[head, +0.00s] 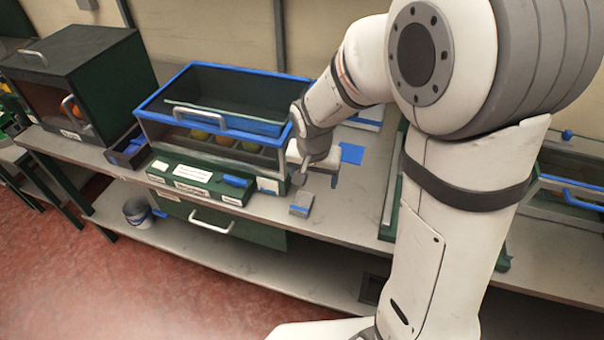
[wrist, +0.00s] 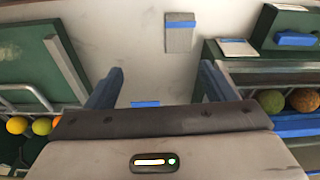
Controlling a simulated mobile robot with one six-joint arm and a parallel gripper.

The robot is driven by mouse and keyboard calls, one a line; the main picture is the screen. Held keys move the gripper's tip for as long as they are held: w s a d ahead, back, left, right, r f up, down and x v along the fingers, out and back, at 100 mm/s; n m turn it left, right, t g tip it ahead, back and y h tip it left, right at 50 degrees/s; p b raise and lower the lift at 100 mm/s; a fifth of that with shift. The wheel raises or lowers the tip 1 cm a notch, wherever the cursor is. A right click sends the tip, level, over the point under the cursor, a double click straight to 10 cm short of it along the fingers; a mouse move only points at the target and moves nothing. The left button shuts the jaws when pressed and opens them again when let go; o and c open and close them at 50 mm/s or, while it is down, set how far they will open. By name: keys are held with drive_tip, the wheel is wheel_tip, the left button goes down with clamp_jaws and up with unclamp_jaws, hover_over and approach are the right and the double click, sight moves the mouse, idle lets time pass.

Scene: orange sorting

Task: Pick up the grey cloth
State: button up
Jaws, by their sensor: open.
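The grey cloth (head: 300,204) is a small flat grey piece with a blue stripe, lying near the front edge of the bench. It also shows in the wrist view (wrist: 180,38), at the top centre, beyond the fingertips and apart from them. My gripper (head: 318,174) is above the bench, behind the cloth in the head view. In the wrist view its two fingers (wrist: 163,85) are spread wide with nothing held between them. The palm hides part of the bench below.
A blue-framed glass case (head: 215,133) with several fruits stands left of my gripper, a labelled green panel (head: 200,184) along its front. A dark green box (head: 80,80) is farther left. A blue patch (head: 352,153) lies on the bench. The bench around the cloth is clear.

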approach(302, 203)
drive_tip(key=shift+w+d+f+m, duration=0.1)
drive_tip(key=shift+w+f+m, duration=0.1)
drive_tip(key=shift+f+m, duration=0.3)
drive_tip(key=shift+w+d+f+p, duration=0.1)
drive_tip(key=shift+w+f+p, duration=0.1)
drive_tip(key=shift+f, duration=1.05)
drive_tip(key=shift+w+a+f+p, duration=0.1)
drive_tip(key=shift+w+f, duration=0.15)
drive_tip(key=shift+f, duration=1.05)
drive_tip(key=shift+w+d+f+p, duration=0.1)
drive_tip(key=shift+w+f+p, duration=0.1)
drive_tip(key=shift+f, duration=1.05)
drive_tip(key=c, duration=1.1)
